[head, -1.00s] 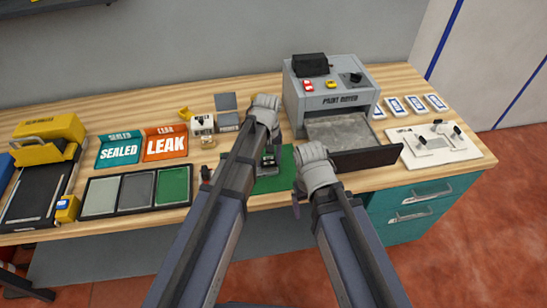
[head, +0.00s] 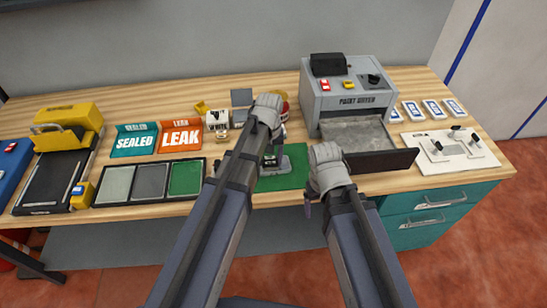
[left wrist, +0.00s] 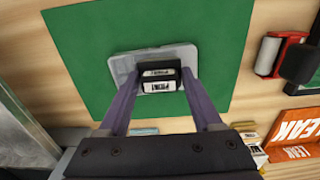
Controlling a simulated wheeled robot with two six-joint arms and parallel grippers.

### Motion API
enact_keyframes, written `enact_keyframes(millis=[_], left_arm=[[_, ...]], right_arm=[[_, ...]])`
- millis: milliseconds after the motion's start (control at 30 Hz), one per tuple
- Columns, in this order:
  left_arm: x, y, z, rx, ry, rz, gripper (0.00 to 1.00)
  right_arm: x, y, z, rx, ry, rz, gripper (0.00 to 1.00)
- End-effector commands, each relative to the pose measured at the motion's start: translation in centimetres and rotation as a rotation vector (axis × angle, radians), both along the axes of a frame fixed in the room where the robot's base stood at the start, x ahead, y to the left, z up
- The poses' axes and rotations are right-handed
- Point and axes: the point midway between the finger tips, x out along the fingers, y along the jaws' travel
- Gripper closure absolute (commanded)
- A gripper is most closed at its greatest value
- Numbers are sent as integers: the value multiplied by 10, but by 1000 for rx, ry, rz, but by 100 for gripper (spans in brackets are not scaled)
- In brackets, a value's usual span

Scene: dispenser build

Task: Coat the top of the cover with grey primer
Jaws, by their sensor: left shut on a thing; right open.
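My left gripper (left wrist: 159,72) is shut on a small black block with white labels (left wrist: 158,85), whose print looks like "PRIMER". The block is over a pale grey plate with rounded corners (left wrist: 122,68), which looks like the cover. The plate lies on the green mat (left wrist: 85,50). I cannot tell whether the block touches the plate. In the head view the plate (head: 284,165) is partly hidden by my left gripper (head: 272,152). My right gripper (head: 311,200) is open and empty near the mat's right front edge.
A grey paint dryer (head: 345,100) with its tray out stands to the right. A white panel with small levers (head: 450,150) is beyond it. A black holder with several coloured pads (head: 150,184) is left of the mat. SEALED (head: 135,143) and LEAK (head: 181,139) signs stand behind it.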

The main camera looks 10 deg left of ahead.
Motion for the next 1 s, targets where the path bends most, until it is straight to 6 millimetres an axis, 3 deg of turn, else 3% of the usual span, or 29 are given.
enact_keyframes(millis=[200, 533, 1000], left_arm=[[-7, 18, 1, 2, 1, 2, 96], [-9, 24, 1, 0, 0, 1, 96], [-18, 50, -1, 1, 0, 1, 96]], right_arm=[[0, 0, 1, 0, 0, 0, 16], [0, 0, 1, 0, 0, 0, 16], [0, 0, -1, 0, 0, 0, 16]])
